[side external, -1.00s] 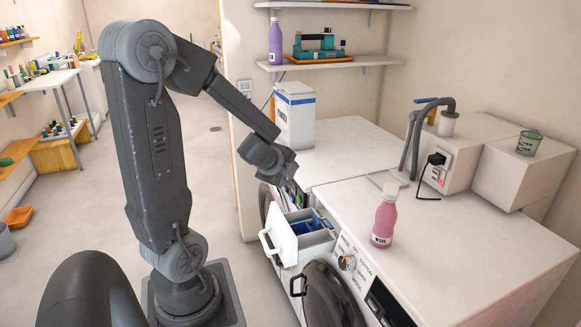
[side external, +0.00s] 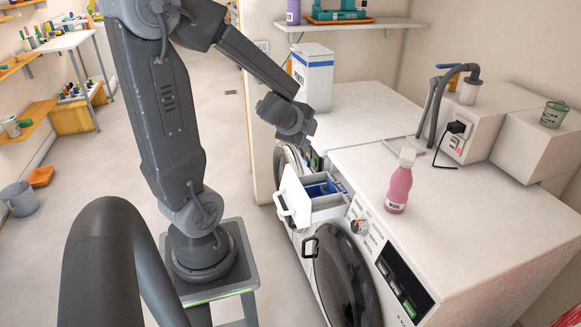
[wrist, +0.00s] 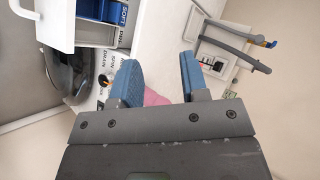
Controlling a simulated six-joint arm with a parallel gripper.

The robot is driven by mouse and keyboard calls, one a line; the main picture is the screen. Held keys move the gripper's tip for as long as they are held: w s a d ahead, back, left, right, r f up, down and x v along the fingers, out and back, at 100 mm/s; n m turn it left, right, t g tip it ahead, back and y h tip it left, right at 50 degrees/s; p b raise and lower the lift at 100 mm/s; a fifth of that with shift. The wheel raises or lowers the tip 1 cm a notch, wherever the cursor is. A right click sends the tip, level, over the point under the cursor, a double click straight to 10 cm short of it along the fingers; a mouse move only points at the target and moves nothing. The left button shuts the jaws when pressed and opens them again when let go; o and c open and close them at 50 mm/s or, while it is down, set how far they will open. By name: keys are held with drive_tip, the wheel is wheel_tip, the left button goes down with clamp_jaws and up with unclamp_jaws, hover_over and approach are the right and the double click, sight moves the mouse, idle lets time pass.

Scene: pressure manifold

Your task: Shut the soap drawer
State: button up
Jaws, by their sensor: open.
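The soap drawer (side external: 296,201) sticks out open from the front of the white washing machine (side external: 470,215), with blue compartments inside and a handle on its white front. In the wrist view, the drawer (wrist: 94,33) shows at the upper left, its white front (wrist: 45,22) beside it. My gripper (wrist: 160,76) is open, with two blue fingers apart. A pink bottle shows partly behind the fingers, and I see nothing gripped. In the side view, my gripper (side external: 298,140) is above and behind the drawer front, apart from it; its fingertips are hard to make out.
A pink bottle (side external: 398,188) stands on the machine top, right of the drawer. The control knob (side external: 359,227) and round door (side external: 342,278) lie below. A white box (side external: 312,75) stands on the neighbouring machine. Grey hoses (side external: 447,95) rise at the back.

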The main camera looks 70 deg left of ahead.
drive_tip(key=s+a+f+m+g+h, duration=0.2)
drive_tip(key=a+f+m+h, duration=0.15)
drive_tip(key=f, duration=0.35)
drive_tip(key=m+g+h, duration=0.3)
drive_tip(key=m+g, duration=0.1)
approach(279, 204)
drive_tip(key=f, duration=0.3)
drive_tip(key=w+f, duration=0.1)
drive_tip(key=f, duration=0.4)
drive_tip(key=shift+w+f, duration=0.25)
drive_tip(key=shift+f, duration=0.1)
drive_tip(key=shift+c, duration=0.4)
clamp_jaws()
